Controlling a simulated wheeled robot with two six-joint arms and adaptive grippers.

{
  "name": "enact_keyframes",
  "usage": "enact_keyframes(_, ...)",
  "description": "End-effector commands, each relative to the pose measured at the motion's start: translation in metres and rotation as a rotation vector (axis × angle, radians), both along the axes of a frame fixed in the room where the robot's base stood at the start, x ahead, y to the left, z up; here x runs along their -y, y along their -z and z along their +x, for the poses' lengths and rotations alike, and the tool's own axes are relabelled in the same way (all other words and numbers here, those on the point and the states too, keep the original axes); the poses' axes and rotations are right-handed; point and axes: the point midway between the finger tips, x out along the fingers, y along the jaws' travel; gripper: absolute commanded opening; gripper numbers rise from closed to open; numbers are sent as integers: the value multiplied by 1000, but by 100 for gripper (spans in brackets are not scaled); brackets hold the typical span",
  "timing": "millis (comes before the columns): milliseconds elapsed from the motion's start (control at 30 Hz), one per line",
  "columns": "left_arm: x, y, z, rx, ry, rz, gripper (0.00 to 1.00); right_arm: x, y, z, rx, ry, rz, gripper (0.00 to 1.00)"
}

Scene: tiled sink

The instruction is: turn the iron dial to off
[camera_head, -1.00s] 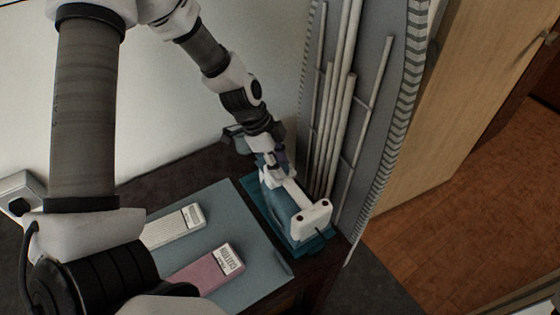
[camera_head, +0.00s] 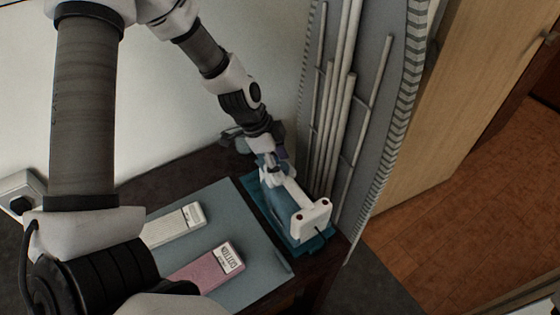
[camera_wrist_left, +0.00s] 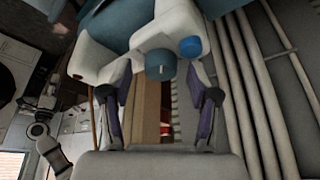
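The white and teal iron (camera_head: 312,217) stands on a teal pad in the head view, at the right end of the dark surface. In the left wrist view its white body (camera_wrist_left: 137,46) fills the upper middle, with a round teal dial (camera_wrist_left: 159,66) bearing a small light mark. A round blue part sits to the dial's right. My left gripper (camera_head: 272,165) is at the near-wall end of the iron. In the wrist view its two fingers (camera_wrist_left: 160,90) are apart, one on each side of the dial, with visible gaps. My right gripper does not show.
A grey-blue mat (camera_head: 215,217) holds a white box (camera_head: 175,225) and a pink cotton box (camera_head: 208,267). A folded board with pale rods (camera_head: 343,120) stands close to the iron's right. A wooden door (camera_head: 450,90) is farther right.

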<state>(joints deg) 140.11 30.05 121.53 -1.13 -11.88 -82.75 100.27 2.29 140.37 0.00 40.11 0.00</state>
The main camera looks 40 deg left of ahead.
Motion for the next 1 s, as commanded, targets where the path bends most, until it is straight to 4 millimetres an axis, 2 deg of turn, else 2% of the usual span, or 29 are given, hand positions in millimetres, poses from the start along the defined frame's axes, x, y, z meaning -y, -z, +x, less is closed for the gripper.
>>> enact_keyframes(267, -2, -7, -1, 2, 1, -5, 61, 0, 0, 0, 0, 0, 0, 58)
enact_keyframes(400, -8, -24, -4, 5, 0, -3, 61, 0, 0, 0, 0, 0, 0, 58)
enact_keyframes(600, -27, -76, -13, 8, -1, -4, 61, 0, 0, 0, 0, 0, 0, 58)
enact_keyframes(700, -35, -95, -17, 6, -1, -1, 61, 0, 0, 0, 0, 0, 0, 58)
enact_keyframes(833, -40, -109, -20, 3, -1, -1, 61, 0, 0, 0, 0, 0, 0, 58)
enact_keyframes(1000, -41, -111, -21, 0, 0, 1, 61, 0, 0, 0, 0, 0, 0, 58)
